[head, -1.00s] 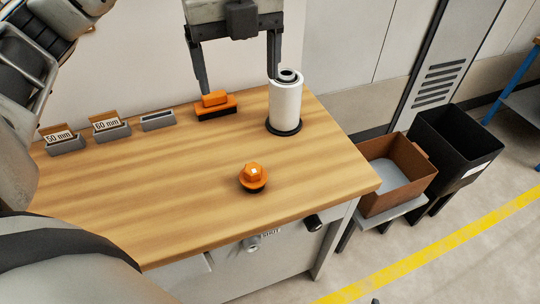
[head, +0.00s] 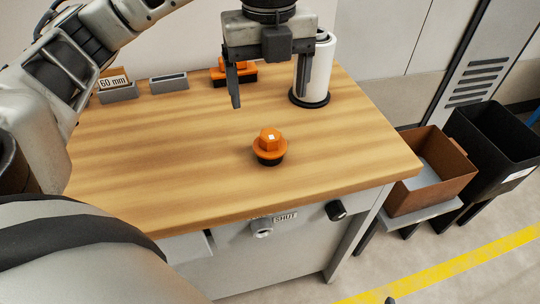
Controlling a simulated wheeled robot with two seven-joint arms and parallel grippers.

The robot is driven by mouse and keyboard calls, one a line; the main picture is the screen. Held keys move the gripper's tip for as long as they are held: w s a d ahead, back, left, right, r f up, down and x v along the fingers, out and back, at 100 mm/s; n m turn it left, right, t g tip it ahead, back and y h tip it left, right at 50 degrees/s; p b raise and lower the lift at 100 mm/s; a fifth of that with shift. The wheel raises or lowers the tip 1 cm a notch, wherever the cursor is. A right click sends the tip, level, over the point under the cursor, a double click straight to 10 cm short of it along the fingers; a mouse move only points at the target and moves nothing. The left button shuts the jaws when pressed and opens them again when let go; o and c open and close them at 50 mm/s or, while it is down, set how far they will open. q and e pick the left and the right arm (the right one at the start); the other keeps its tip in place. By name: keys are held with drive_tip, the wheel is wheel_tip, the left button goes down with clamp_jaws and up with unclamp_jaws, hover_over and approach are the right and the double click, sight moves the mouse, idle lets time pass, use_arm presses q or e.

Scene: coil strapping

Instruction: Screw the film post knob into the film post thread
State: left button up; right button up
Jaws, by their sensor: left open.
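The orange knob (head: 269,146) with a dark base stands upright on the wooden table, near the middle front. My left gripper (head: 268,97) is open and empty, pointing down, above and behind the knob and left of the roll. Its right finger overlaps the roll in the picture; I cannot tell whether they touch. My right gripper is not in view.
An orange tool (head: 222,73) lies behind the gripper at the table's back. Grey label holders stand at the back left, one marked 60 mm (head: 118,92). A cardboard box (head: 432,180) and a black bin (head: 497,143) stand right of the table. The table's left front is clear.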

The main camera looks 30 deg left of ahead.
sight(270, 133)
use_arm(q)
wheel_tip(270, 133, down, 12)
drive_tip(key=shift+w+f, duration=0.1)
drive_tip(key=c, duration=1.1)
